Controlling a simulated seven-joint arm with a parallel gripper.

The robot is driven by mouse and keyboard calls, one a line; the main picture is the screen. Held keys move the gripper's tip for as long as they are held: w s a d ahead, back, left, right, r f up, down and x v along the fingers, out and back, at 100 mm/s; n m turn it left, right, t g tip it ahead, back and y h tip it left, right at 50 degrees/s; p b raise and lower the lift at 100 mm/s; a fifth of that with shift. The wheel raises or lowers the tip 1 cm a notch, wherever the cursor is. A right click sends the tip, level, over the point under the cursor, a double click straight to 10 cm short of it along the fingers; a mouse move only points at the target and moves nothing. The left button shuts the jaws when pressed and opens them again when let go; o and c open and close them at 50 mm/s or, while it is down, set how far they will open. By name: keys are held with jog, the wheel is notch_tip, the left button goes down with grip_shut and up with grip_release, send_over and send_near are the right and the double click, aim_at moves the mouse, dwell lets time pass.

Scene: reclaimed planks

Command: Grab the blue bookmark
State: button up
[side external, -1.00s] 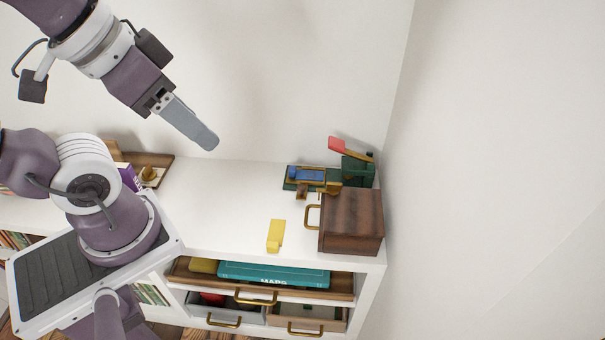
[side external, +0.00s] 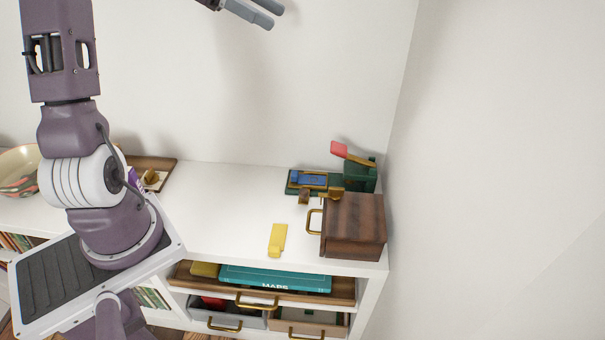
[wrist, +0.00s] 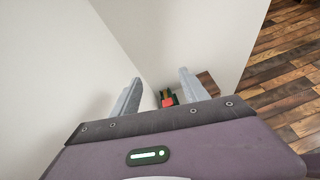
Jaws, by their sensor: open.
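A flat blue piece (side external: 313,179), perhaps the blue bookmark, lies in a gold-edged frame on a dark green base (side external: 293,189) at the back right of the white cabinet top. I cannot tell for sure that it is a bookmark. My gripper (side external: 274,16) is high above the cabinet near the top edge of the side view, well apart from the blue piece. In the wrist view its two fingers (wrist: 160,78) are spread with nothing between them. The blue piece is not clear in the wrist view.
A dark wooden box (side external: 353,226) with a gold handle stands right of a yellow block (side external: 277,240). A red-tipped piece (side external: 340,149) sticks up from a green holder (side external: 360,176) by the wall, also small in the wrist view. Drawers below stand partly open. The cabinet top's middle is clear.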

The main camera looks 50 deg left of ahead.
jog(key=a+f+n+t, duration=0.2)
jog(key=a+n, duration=0.1)
jog(key=a, duration=0.3)
send_near(290, 179)
jog(key=shift+m, duration=0.3)
jog(key=w+d+r, duration=0.2)
jog(key=r, duration=0.1)
jog(key=shift+w+d+r, duration=0.1)
jog(key=shift+w, duration=0.15)
jog(key=x, duration=0.2)
jog(key=f+x, duration=0.1)
jog(key=x, duration=0.4)
jog(key=shift+s+f, duration=0.25)
jog(key=shift+f, duration=0.05)
jog(key=shift+w+f, duration=0.1)
grip_shut()
